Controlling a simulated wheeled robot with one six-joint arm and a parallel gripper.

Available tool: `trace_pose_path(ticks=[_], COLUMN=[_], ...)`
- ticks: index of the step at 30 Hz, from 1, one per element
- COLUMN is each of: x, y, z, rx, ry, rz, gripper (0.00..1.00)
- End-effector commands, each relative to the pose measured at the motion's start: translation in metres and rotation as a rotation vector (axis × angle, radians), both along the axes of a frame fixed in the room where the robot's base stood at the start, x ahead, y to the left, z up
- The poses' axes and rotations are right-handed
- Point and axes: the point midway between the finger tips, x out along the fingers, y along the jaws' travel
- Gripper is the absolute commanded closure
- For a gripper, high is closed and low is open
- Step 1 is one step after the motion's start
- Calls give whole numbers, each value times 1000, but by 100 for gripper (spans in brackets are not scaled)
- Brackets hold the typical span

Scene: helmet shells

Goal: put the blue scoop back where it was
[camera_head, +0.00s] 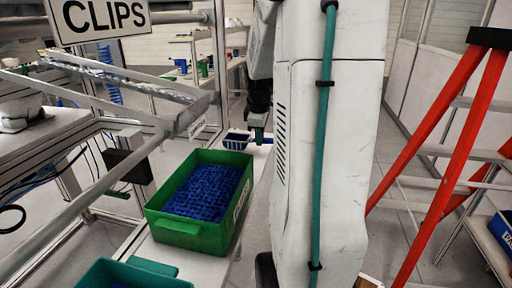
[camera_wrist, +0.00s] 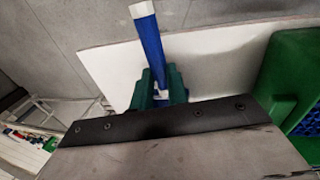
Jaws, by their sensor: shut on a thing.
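The blue scoop (camera_head: 236,141) shows in the head view just left of my gripper (camera_head: 259,136), at the far end of the white bench. In the wrist view, a blue bar of the scoop (camera_wrist: 151,42) with a white end stands out between the green fingers of my gripper (camera_wrist: 158,90). My gripper is shut on it. The rest of the scoop is hidden in the wrist view. I cannot tell whether the scoop touches the bench.
A green bin (camera_head: 183,233) full of blue clips stands on the white bench (camera_head: 135,250), nearer than the scoop. Another green container (camera_head: 125,277) is at the front. A metal rack with a CLIPS sign (camera_head: 100,17) is at left. An orange ladder (camera_head: 450,150) stands at right.

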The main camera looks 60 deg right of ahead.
Motion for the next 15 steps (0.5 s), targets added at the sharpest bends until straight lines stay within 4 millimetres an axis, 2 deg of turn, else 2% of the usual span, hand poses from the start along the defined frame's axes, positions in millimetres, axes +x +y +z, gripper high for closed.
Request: trace_pose_path(ticks=[8, 15], x=[0, 1], y=[1, 1], z=[-35, -37], rx=[3, 0], ry=[2, -1], rz=[2, 2], gripper=[100, 100])
